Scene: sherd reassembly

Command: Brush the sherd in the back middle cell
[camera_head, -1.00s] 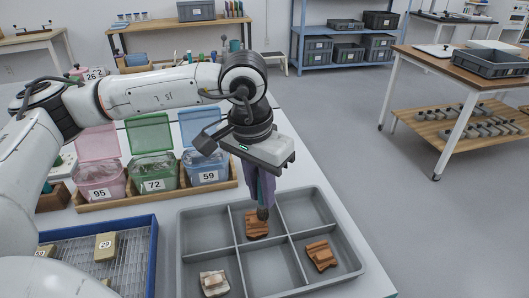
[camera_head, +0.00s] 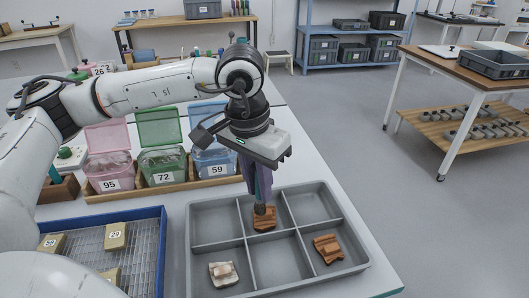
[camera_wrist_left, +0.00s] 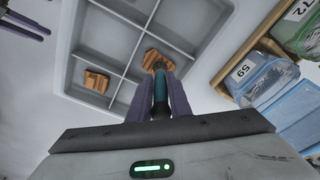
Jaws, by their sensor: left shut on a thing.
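The six-cell grey tray (camera_head: 357,235) stands on the white table. A brown-orange sherd (camera_head: 265,223) lies in its back middle cell; it also shows in the left wrist view (camera_wrist_left: 150,60). My left gripper (camera_head: 260,192), with purple fingers, is shut on a brush and points down over that cell. The brush's teal handle (camera_wrist_left: 160,92) shows between the fingers in the left wrist view. Its dark head (camera_head: 259,209) is at the sherd's upper side and seems to touch it. Purple fingers of my right gripper (camera_wrist_left: 25,26) show at the left wrist view's upper left corner, seemingly apart.
Another brown sherd (camera_head: 328,249) lies in the front right cell and a pale sherd (camera_head: 222,275) in the front left cell. The other cells are empty. Lidded boxes numbered 95, 72 and 59 (camera_head: 213,160) stand behind. A blue-rimmed rack (camera_head: 163,240) is at left.

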